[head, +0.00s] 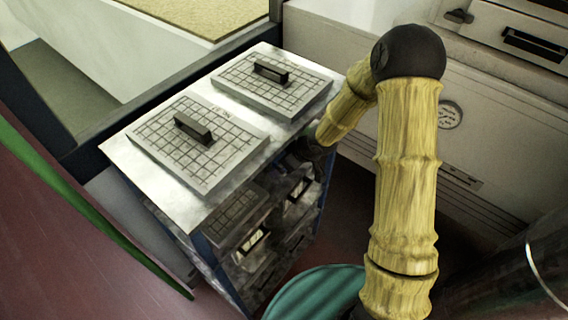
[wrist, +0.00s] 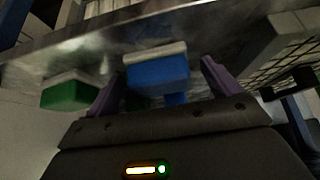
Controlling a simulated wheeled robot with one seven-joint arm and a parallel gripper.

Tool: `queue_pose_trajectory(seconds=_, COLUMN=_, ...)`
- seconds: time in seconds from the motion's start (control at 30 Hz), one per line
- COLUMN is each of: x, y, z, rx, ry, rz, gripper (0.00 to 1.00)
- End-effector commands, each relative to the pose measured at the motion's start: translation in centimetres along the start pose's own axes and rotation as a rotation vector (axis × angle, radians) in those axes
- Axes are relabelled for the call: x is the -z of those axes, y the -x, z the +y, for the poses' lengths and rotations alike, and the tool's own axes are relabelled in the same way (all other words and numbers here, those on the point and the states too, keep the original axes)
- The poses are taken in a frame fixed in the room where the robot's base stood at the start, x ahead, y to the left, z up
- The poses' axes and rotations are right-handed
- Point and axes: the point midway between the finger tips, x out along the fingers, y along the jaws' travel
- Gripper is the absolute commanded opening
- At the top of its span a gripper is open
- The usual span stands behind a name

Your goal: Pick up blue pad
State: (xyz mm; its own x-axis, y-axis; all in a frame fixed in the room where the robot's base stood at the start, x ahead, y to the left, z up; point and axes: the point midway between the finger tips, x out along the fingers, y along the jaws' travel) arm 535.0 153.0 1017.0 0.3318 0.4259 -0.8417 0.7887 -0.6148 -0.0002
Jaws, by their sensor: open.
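The blue pad (wrist: 158,76) shows in the wrist view as a blue block with a pale upper edge. My gripper (wrist: 161,69) is open, with one purple finger on each side of the pad. A gap shows between the pad and the right finger; contact at the left finger is unclear. A green block (wrist: 70,93) lies to the left, outside the fingers. In the head view my gripper is dark and mostly hidden beside the cabinet (head: 117,147), and I cannot make out the blue pad there.
Two gridded plates with black handles, a near one (head: 165,152) and a far one (head: 245,92), lie on the cabinet top. A pale machine (head: 500,130) stands at the right. A green round object (head: 318,292) is low in front. A metal slab (wrist: 235,30) crosses the wrist view.

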Motion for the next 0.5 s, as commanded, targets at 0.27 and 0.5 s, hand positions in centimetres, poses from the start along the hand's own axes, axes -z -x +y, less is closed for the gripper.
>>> queue_pose_trajectory(seconds=0.27, x=0.0, y=0.06, z=0.02, rx=0.0, ry=0.0, rz=0.0, gripper=0.89)
queue_pose_trajectory(seconds=0.5, x=-0.01, y=0.06, z=0.02, rx=0.0, ry=0.0, rz=0.0, gripper=0.73)
